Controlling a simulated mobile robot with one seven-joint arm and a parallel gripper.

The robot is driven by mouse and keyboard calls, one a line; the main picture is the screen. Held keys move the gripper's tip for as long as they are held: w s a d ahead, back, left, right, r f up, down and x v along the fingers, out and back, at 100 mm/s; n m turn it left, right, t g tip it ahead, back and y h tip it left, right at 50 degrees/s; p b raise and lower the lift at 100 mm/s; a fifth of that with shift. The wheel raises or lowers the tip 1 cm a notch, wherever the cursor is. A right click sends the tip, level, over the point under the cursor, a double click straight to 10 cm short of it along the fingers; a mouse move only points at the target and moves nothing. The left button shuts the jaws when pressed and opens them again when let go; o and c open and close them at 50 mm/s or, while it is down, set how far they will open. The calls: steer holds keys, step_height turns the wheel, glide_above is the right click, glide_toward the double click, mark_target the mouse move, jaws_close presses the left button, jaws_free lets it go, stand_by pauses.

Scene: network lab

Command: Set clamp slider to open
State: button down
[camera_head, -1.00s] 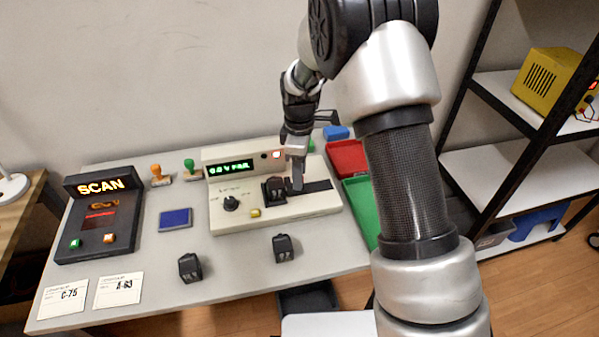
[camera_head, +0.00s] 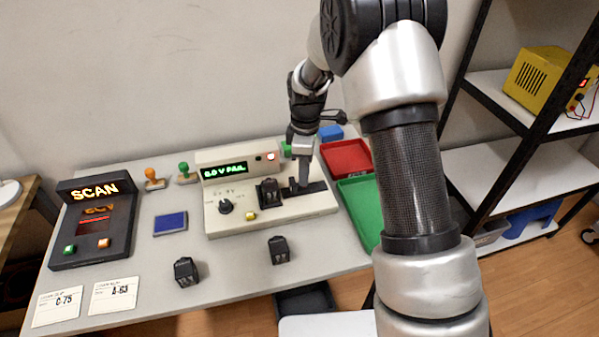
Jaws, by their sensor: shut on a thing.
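A beige tester (camera_head: 270,219) with a green lit display (camera_head: 225,171), which seems to read 0.0 V FAIL, stands on the grey table. A dark track (camera_head: 317,187) runs across the right part of its top. A black module (camera_head: 269,191) sits upright at the left end of this track. My gripper (camera_head: 303,187) points down onto the track, to the right of the module and apart from it. It is shut on the clamp slider, which is mostly hidden by the fingers.
Two loose black modules (camera_head: 186,271) (camera_head: 279,250) stand in front of the tester. A scan box (camera_head: 92,225) and blue pad (camera_head: 170,223) are at left. Red (camera_head: 346,157) and green (camera_head: 358,205) trays lie at right. Two stamps (camera_head: 153,179) (camera_head: 186,173) stand behind.

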steer(key=c, duration=1.6)
jaws_free()
steer(key=shift+d, duration=0.35)
steer(key=shift+a, duration=0.1)
steer(key=shift+r, duration=0.35)
step_height(320, 180, up, 17)
steer(key=shift+f+p, duration=0.15)
steer(key=shift+p, duration=0.95)
